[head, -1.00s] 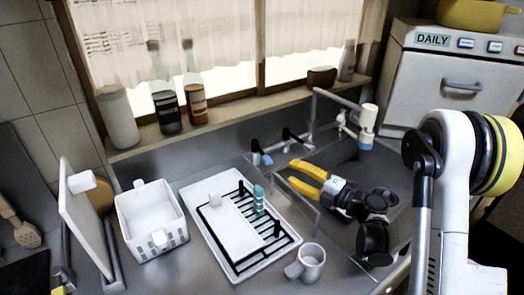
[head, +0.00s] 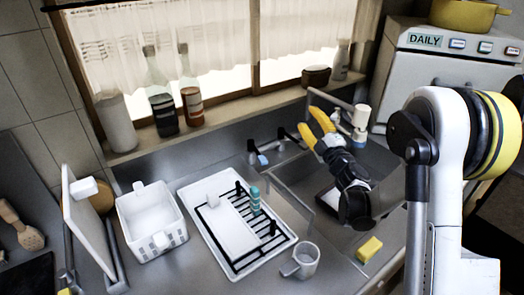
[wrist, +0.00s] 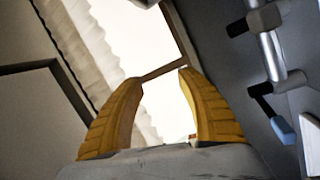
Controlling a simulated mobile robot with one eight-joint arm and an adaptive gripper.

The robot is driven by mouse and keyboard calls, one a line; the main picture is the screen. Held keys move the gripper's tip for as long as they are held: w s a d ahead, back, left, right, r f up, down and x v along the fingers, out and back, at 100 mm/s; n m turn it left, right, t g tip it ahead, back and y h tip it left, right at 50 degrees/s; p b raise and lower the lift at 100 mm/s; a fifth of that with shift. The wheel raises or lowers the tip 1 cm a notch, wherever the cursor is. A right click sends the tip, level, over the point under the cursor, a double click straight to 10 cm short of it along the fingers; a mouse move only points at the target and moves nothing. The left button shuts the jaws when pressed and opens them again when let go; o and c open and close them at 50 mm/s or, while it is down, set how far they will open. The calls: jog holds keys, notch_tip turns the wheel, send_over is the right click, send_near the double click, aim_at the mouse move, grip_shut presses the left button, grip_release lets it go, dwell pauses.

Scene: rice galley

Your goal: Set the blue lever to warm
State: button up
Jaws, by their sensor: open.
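The blue lever (head: 262,159) is on the tap fitting at the back of the counter, left of the sink. Its dark stem ends in a blue tip that points down toward the front. In the wrist view my fingers (wrist: 161,78) point toward the window. The blue lever (wrist: 283,129) shows there at the right, outside the fingers. No warm mark is legible.
The tap spout (head: 340,103) with its white end (head: 360,116) rises right of my gripper. A dish rack (head: 238,262), a mug (head: 302,262), a white basket (head: 152,222) and a yellow sponge (head: 369,249) are on the counter. Bottles (head: 163,108) line the sill.

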jog(key=w+d+r+m+g+h+p, duration=0.1)
jog(key=w+d+r+m+h+p, duration=0.2)
jog(key=w+m+h, duration=0.35)
jog(key=m+g+y+p, duration=0.1)
jog(key=m+g+p, duration=0.55)
jog(key=g, duration=0.75)
send_near(263, 159)
jog(key=shift+m, duration=0.3)
jog(key=b+x, duration=0.3)
jog(key=x, duration=0.6)
jog(key=shift+w, duration=0.1)
jog(key=shift+w+f, duration=0.15)
jog(key=shift+f, duration=0.15)
grip_shut()
